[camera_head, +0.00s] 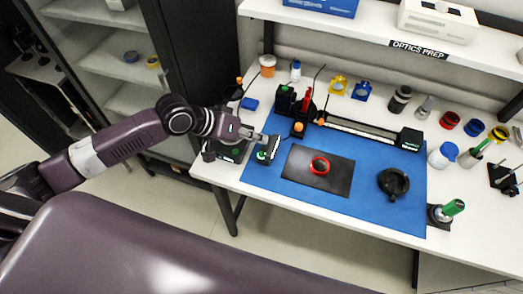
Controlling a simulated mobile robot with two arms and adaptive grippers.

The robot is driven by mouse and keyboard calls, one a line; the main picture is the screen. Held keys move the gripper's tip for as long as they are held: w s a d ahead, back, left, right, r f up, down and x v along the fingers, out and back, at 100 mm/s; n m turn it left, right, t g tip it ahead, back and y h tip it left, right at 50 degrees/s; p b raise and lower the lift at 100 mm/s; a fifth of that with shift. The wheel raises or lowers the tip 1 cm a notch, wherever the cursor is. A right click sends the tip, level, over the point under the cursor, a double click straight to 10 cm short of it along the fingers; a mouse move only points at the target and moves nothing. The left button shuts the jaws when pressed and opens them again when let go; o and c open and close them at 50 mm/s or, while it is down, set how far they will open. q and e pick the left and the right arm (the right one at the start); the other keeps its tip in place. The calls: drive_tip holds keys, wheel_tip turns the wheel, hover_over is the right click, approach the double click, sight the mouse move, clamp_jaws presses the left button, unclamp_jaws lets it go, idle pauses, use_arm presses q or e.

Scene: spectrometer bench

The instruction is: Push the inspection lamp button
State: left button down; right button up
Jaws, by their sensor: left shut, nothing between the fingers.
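My left gripper (264,138) reaches in from the left over the bench's left front part, its fingers shut and empty. Just below and beside its fingertips is a small black box with a green button-like top (262,155), at the left edge of the blue mat. I cannot tell whether the fingertips touch it, and no label on it can be read. A black device (232,152) with a green-marked face stands under my gripper's wrist, partly hidden by it. I cannot tell for sure which part is the inspection lamp button. My right gripper is out of view.
A rail (361,131) runs behind. Jars and coloured mounts line the back. A dark cabinet (196,62) stands left of the bench.

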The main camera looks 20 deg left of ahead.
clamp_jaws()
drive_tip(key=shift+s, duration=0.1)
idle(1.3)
